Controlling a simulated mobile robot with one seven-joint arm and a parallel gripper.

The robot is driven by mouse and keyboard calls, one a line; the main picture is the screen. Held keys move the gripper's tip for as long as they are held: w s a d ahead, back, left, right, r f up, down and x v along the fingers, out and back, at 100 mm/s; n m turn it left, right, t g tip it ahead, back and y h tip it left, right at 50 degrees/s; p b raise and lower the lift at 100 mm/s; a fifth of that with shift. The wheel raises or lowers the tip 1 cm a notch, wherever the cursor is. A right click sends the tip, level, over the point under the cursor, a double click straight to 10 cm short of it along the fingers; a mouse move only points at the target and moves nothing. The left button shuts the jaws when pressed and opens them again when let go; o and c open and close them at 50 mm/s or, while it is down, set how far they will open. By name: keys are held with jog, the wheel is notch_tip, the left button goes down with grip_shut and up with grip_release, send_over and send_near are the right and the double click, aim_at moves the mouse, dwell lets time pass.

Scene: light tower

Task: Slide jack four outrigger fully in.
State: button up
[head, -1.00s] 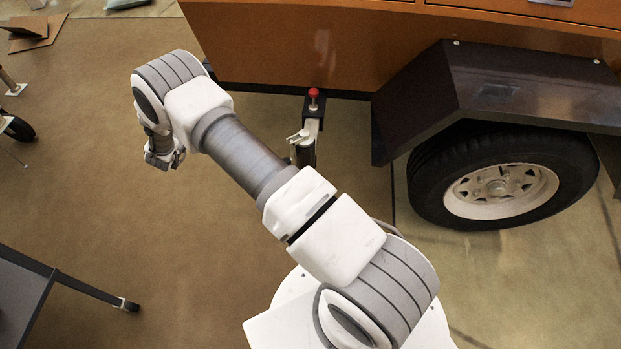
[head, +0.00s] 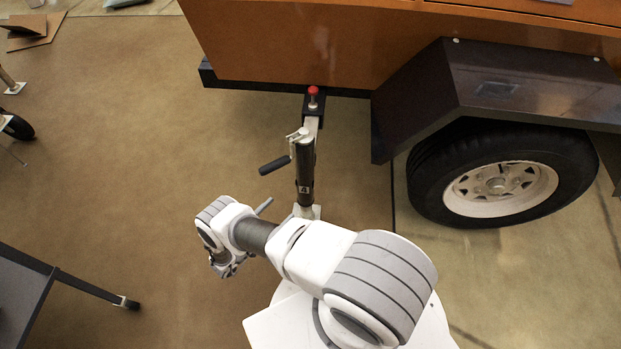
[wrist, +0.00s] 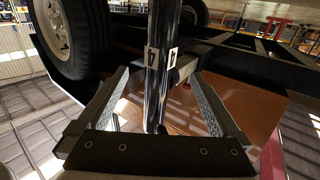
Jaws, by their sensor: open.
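Jack four (head: 305,165) is a dark upright tube with a "4" label, a crank with a black grip, and a light foot at the floor. It hangs at the outer end of its grey outrigger bar (head: 313,128), which sticks out from a black socket under the orange body. A red-topped pin (head: 313,92) stands at that socket. My gripper (head: 228,268) is left of the jack and nearer my base. In the wrist view, the jaws (wrist: 157,90) are open, with the tube (wrist: 160,50) showing between them, seemingly beyond the fingers. Contact is not visible.
The trailer's orange body (head: 290,45) fills the back. A dark fender (head: 500,85) and wheel (head: 500,180) stand right of the jack. A grey table-like thing (head: 20,295) with a leg is at lower left.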

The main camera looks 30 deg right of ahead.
aim_at(311, 179)
jog(key=x, duration=1.7)
grip_shut()
